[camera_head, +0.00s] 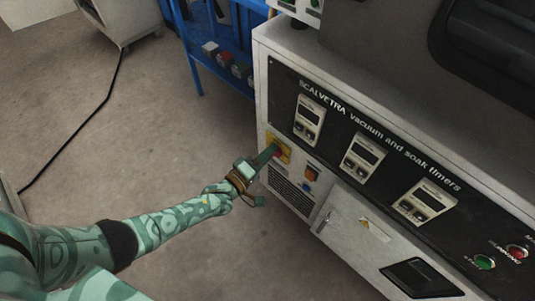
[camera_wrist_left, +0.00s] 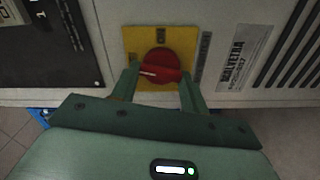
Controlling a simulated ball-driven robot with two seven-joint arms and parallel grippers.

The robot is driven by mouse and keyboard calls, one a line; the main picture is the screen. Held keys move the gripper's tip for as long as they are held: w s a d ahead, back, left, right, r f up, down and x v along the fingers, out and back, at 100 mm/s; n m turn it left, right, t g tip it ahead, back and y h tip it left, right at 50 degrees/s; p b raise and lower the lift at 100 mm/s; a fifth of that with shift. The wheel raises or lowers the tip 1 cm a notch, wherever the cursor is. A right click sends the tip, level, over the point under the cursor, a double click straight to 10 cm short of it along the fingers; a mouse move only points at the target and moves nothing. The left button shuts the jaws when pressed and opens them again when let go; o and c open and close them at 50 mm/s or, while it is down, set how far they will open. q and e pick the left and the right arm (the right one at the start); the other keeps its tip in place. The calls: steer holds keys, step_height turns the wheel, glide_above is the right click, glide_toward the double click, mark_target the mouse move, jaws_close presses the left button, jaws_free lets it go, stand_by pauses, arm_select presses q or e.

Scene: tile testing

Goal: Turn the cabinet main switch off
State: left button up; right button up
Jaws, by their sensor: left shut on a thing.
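The cabinet main switch is a red rotary knob (camera_wrist_left: 160,67) on a yellow plate (camera_wrist_left: 133,38), seen close in the left wrist view. A pale line on the knob lies roughly sideways. In the head view the yellow plate (camera_head: 284,148) is on the front of the grey cabinet (camera_head: 262,75), left of the timers. My left gripper (camera_wrist_left: 158,84) is shut on the red knob, with one green finger on each side of it. In the head view my left gripper (camera_head: 271,156) reaches the plate and partly hides the knob. My right gripper is not in view.
Several timers (camera_head: 362,157) sit on the black panel to the right. A blue rack (camera_head: 186,45) stands behind, left of the cabinet. The floor on the left is mostly clear, with a black cable (camera_head: 75,135).

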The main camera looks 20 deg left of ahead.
arm_select(q)
steer(key=shift+f+n, duration=0.2)
steer(key=shift+n, duration=1)
steer(key=shift+s, duration=0.1)
steer(key=o, duration=1)
steer(key=shift+a, duration=0.1)
steer(key=shift+r, duration=0.1)
